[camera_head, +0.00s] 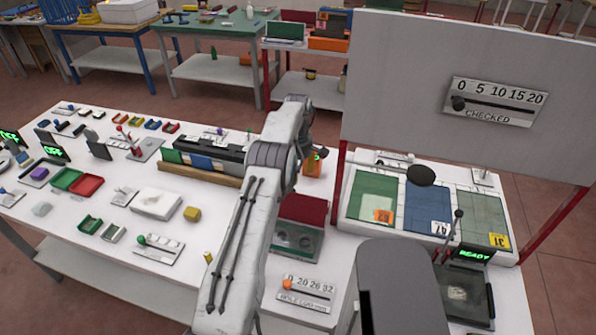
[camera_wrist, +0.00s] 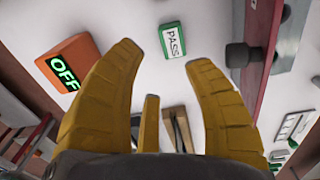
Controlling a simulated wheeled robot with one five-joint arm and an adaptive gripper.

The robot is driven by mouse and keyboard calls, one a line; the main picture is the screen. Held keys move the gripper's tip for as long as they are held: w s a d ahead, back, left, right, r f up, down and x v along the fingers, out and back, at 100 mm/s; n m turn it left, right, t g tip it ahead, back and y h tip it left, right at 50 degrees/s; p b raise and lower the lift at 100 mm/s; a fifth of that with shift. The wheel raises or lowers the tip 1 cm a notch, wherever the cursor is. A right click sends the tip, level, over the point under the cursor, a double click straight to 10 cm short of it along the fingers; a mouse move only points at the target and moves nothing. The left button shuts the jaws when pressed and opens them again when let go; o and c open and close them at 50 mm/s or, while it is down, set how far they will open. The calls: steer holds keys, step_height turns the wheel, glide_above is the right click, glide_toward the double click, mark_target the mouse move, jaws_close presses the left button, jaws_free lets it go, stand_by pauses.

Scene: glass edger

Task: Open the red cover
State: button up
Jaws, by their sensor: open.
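A dark red cover (camera_head: 303,209) sits at the back of a grey-green box (camera_head: 292,241) with two round shapes in it, just right of my forearm. The cover looks raised at an angle; how far it is open I cannot tell. In the wrist view a red panel (camera_wrist: 262,65) with a dark knob (camera_wrist: 240,55) runs along the right; it may be this cover. My gripper (camera_wrist: 163,58) has yellow fingers spread apart, with nothing held between them. The knob lies right of the fingertips, apart from them. In the head view my arm mostly hides the gripper.
An orange box reading OFF (camera_wrist: 68,62) and a green PASS block (camera_wrist: 172,40) lie beyond my fingers. A grey board on red posts (camera_head: 450,60) stands at the right, above panels. Many small items cover the left table.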

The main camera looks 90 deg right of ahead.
step_height(320, 180, up, 8)
steer(key=shift+a+f, duration=0.15)
steer(key=shift+f, duration=0.1)
stand_by(0.5)
steer(key=shift+a, duration=0.1)
stand_by(0.8)
